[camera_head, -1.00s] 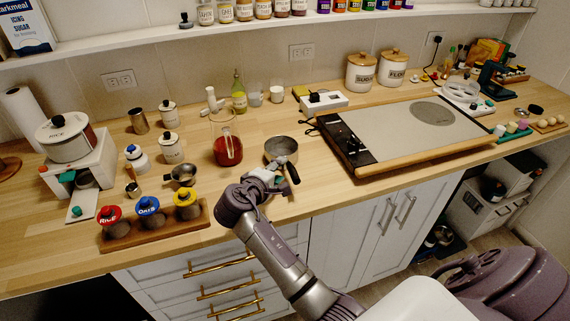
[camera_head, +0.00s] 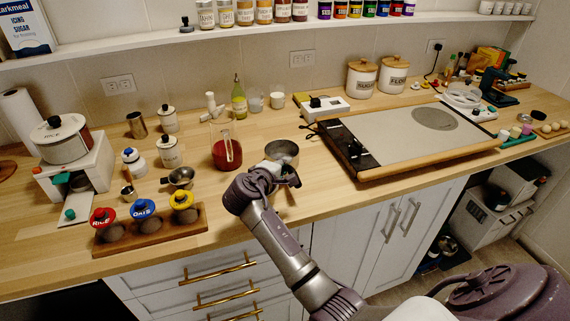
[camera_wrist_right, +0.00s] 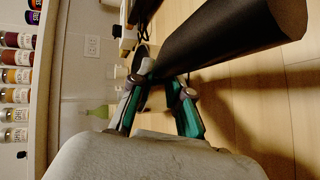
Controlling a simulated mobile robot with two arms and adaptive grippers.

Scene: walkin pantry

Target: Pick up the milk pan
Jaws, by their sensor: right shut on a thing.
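The milk pan (camera_head: 283,150) is a small, round grey metal pan at the middle of the wooden counter. My right gripper (camera_head: 285,179) is at its near side, where the handle lies, and covers most of the handle in the head view. In the right wrist view the green-padded fingers of the gripper (camera_wrist_right: 157,84) are closed around a dark handle (camera_wrist_right: 230,42), which runs up and to the right, close to the camera. I cannot tell whether the pan is clear of the counter or resting on it. My left gripper is in neither view.
A glass jug of red liquid (camera_head: 226,154) stands just left of the pan. A cooktop (camera_head: 470,150) with a wooden front edge lies to the right. A rack of lidded jars (camera_head: 190,218) is at the front left. Bare counter lies between rack and pan.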

